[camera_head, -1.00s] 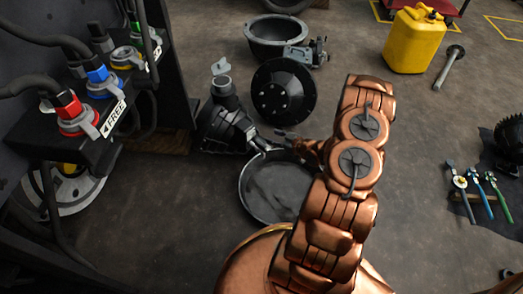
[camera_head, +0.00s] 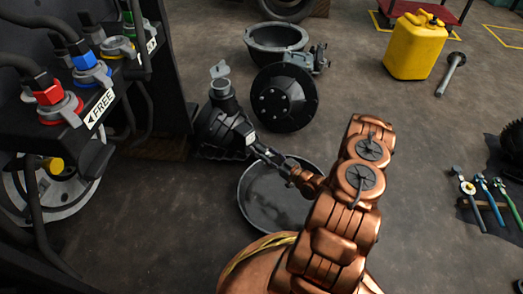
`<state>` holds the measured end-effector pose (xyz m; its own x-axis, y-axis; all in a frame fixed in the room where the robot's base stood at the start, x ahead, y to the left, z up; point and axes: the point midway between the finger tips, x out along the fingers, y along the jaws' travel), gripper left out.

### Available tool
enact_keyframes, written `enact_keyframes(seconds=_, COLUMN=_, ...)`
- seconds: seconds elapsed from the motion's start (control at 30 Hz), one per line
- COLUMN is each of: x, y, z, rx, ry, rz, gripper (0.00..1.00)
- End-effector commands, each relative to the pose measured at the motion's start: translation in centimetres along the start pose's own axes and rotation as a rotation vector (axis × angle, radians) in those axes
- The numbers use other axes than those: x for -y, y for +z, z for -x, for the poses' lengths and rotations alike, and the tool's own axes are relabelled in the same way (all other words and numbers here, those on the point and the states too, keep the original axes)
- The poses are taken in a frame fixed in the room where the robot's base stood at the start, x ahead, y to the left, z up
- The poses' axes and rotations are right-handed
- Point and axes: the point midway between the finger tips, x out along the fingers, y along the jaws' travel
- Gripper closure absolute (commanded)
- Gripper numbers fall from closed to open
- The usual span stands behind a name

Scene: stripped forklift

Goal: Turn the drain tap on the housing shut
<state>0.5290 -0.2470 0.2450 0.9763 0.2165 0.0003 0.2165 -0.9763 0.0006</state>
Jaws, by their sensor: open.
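The dark housing (camera_head: 222,122) stands on the floor left of centre, with a grey open-topped neck (camera_head: 220,85) on top. A small pale part (camera_head: 250,138) shows low on its right side; I cannot tell if it is the drain tap, nor how its handle lies. My gripper (camera_head: 259,148) reaches in from the right, with its tips close to that part. It is open and looks empty; I cannot tell whether it touches the tap. A round dark drain pan (camera_head: 258,205) lies below my gripper and wrist.
A black round cover (camera_head: 284,97) and a dark bowl-shaped casing (camera_head: 274,38) lie behind. A panel with coloured couplings (camera_head: 90,75) stands at left.

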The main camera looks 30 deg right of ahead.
Motion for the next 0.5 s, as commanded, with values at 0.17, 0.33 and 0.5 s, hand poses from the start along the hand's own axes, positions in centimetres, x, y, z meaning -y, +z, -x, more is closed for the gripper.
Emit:
enact_keyframes(seconds=0.17, x=0.1, y=0.2, z=-2.2, rx=0.000, ry=-0.003, rz=0.001, gripper=0.56)
enact_keyframes(seconds=0.33, x=0.1, y=0.2, z=-3.9, rx=0.000, ry=-0.003, rz=-0.001, gripper=0.56)
enact_keyframes(seconds=0.5, x=0.1, y=0.1, z=-4.8, rx=0.000, ry=-0.001, rz=0.000, gripper=0.56)
